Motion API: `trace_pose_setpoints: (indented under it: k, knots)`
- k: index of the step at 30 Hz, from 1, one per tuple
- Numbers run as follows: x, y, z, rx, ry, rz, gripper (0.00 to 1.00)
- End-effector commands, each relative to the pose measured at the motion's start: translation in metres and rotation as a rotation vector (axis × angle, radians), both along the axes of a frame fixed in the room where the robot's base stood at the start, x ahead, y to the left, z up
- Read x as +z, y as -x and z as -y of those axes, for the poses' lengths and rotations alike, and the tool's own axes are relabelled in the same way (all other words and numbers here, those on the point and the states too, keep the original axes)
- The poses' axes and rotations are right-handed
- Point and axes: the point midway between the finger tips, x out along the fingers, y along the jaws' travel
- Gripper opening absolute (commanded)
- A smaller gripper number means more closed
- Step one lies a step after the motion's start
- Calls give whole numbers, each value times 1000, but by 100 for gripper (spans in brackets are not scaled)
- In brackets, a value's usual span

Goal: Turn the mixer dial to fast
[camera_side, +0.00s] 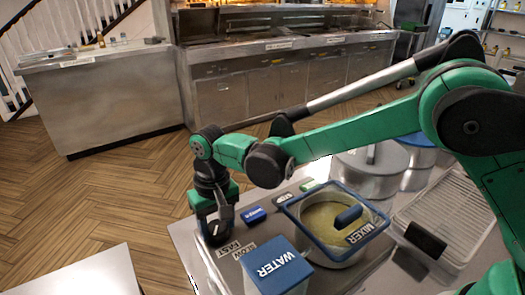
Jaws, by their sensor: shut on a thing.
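My gripper (217,232) points down at the left edge of the steel counter and is shut on the dark mixer dial, which the fingers mostly hide. The labels SLOW (240,255) and FAST (230,248) lie just below and right of the dial. Which way the dial points cannot be made out. The mixer (345,255) stands to the right, a pot with a blue square frame on top, a blue handle and yellowish contents.
A container with a blue WATER lid (278,268) stands close to the right of the labels. A small blue block (253,214) sits between gripper and mixer. Metal pots (372,178) and a wire-rack tray (448,215) are farther right. Open floor lies left of the counter.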

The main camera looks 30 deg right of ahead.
Motion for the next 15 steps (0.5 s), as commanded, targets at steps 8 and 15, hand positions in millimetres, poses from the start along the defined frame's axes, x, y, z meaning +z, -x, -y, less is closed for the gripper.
trace_pose_setpoints:
  k: [8,15]
  knots:
    - [0,-1,0,-38,-1,4,0]
    - [0,-1,0,-39,-1,4,0]
